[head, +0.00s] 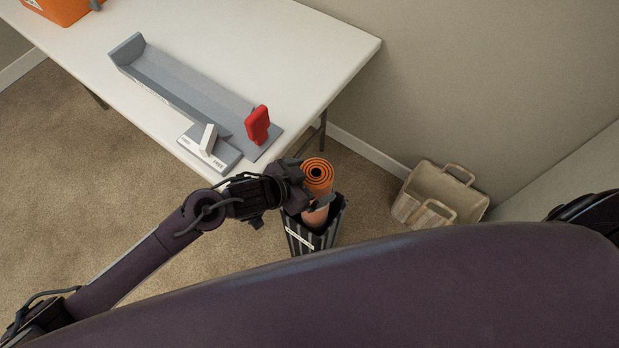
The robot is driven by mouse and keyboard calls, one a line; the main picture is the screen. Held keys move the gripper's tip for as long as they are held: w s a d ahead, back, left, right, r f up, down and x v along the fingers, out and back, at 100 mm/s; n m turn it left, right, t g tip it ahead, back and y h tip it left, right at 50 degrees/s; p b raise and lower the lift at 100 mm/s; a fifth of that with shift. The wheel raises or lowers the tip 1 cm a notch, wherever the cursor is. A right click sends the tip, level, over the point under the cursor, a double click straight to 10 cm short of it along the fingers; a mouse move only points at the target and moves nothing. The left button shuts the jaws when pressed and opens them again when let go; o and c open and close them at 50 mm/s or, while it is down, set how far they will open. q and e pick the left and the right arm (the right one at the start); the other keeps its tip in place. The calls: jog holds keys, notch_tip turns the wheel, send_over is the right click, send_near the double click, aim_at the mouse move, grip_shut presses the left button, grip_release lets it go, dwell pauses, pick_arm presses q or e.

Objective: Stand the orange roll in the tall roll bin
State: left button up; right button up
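The orange roll (319,178) is upright, its spiral end facing up. Its lower part is inside the tall roll bin (325,236), a dark ribbed bin with a white label, standing on the carpet. My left gripper (316,190) is at the roll's upper part, with finger parts showing at its left and its lower right side. The fingers look closed around the roll. The bottom of the roll is hidden inside the bin. My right gripper does not show.
A white table (290,45) stands behind, holding a grey tray (185,90) with a red piece (257,125) and an orange box (62,8). A tan bag (440,194) stands on the floor by the wall, right of the bin. Carpet is clear at left.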

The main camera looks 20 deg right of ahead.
pick_arm(q)
jog(key=shift+a+f, duration=0.1)
jog(key=shift+s+a, duration=0.1)
jog(key=shift+a, duration=0.05)
jog(key=v, duration=0.7)
jog(key=shift+r, duration=0.35)
dwell(0.5)
